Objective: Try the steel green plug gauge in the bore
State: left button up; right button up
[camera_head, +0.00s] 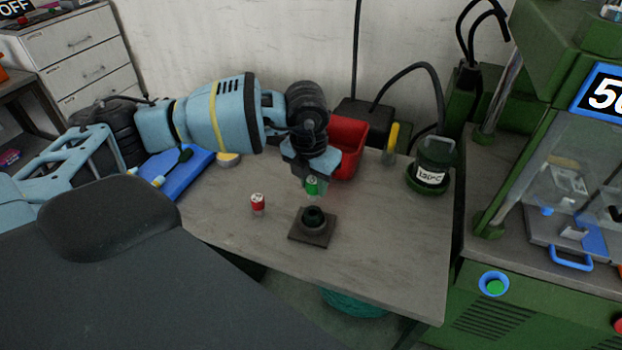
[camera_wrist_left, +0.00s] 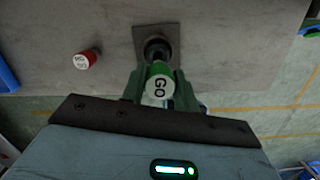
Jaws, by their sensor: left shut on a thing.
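The green plug gauge (camera_head: 312,187) is held by my left gripper (camera_head: 311,178), which is shut on it. In the left wrist view its round white end reads "GO" (camera_wrist_left: 160,88), between the two fingers. A dark ring-shaped part with a bore (camera_head: 313,219) sits on a square dark base plate (camera_head: 297,235) on the table. The gauge is above this part in the head view, apparently apart from it; its lower end is hard to make out. The bore's inside is dark. My right gripper is not in view.
A red bin (camera_head: 348,148), a yellow-handled tool (camera_head: 391,144) and a dark green pot (camera_head: 433,163) stand behind. The table's front is clear.

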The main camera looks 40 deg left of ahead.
aim_at(313, 196)
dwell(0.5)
pick_arm(q)
jog(key=shift+r, duration=0.15)
jog(key=shift+f, duration=2.2)
jog(key=shift+w, duration=0.1)
dwell(0.5)
dwell(0.4)
jog(key=shift+f, duration=0.4)
dwell(0.6)
